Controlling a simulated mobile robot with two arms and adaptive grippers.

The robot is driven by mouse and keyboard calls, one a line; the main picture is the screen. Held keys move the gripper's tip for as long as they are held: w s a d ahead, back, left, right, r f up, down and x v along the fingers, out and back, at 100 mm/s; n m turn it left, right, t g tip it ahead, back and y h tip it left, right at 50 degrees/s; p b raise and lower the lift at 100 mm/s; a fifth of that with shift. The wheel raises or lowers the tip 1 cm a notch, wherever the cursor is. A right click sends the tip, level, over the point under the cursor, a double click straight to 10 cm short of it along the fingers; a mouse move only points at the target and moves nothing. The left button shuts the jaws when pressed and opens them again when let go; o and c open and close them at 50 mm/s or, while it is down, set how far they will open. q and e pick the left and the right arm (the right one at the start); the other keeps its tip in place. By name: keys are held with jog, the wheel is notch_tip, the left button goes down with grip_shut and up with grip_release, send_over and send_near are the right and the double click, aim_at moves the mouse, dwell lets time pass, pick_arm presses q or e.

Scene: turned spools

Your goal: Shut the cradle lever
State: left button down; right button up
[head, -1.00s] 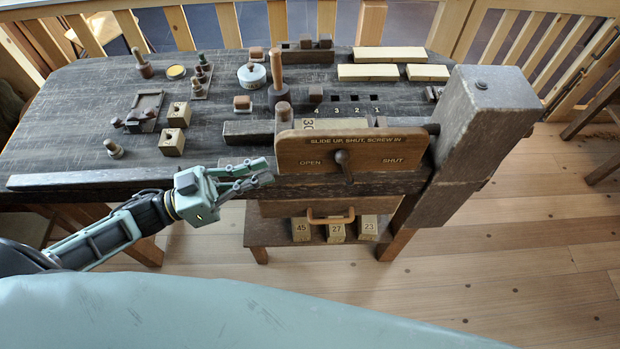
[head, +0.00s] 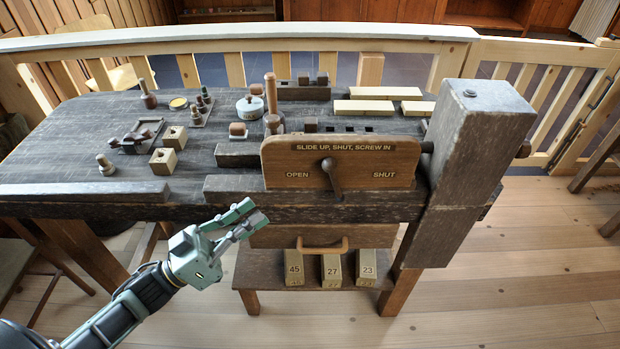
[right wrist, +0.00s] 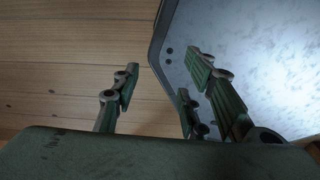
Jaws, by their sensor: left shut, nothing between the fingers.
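The cradle lever (head: 332,178) is a dark handle with a round knob on the front of a brown wooden board (head: 400,165). The board is lettered SLIDE UP, SHUT, SCREW IN, with OPEN at left and SHUT at right. The lever sits between the two words, its lower end leaning slightly right. My left gripper (head: 255,212) is shut and empty, below and left of the lever, in front of the bench's front edge and apart from the board. My right gripper (right wrist: 160,88) shows only in the right wrist view, fingers spread, nothing between them.
The board is fixed at the front of a dark bench (head: 60,165), beside a thick wooden post (head: 480,125). Below are a drawer handle (head: 322,246) and numbered blocks (head: 332,270) on a shelf. Spools and blocks stand on the bench top. The floor in front is clear.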

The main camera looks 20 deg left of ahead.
aim_at(334, 181)
pick_arm(q)
jog(key=x, duration=1.4)
pick_arm(e)
jog(key=shift+s+d+r, duration=0.1)
jog(key=shift+s+d, duration=0.35)
jog(key=shift+d, duration=0.2)
pick_arm(q)
jog(key=shift+d, duration=0.1)
pick_arm(e)
jog(key=shift+a+r, duration=0.1)
pick_arm(q)
jog(key=d+m+g+p, duration=0.1)
jog(key=d+p, duration=0.1)
jog(key=p, duration=0.3)
jog(key=w+d+r+g+y+p, duration=0.1)
jog(key=d+p, duration=0.2)
jog(key=p, duration=0.2)
jog(key=d+r+m+g+y+p, duration=0.1)
jog(key=d+p, duration=0.1)
jog(key=p, duration=0.3)
jog(key=shift+w+d+r+m, duration=0.2)
jog(key=shift+w+m, duration=0.1)
jog(key=shift+w, duration=0.1)
pick_arm(e)
notch_tip(334, 181, up, 15)
pick_arm(q)
jog(key=shift+d, duration=0.15)
pick_arm(e)
jog(key=shift+a, duration=0.1)
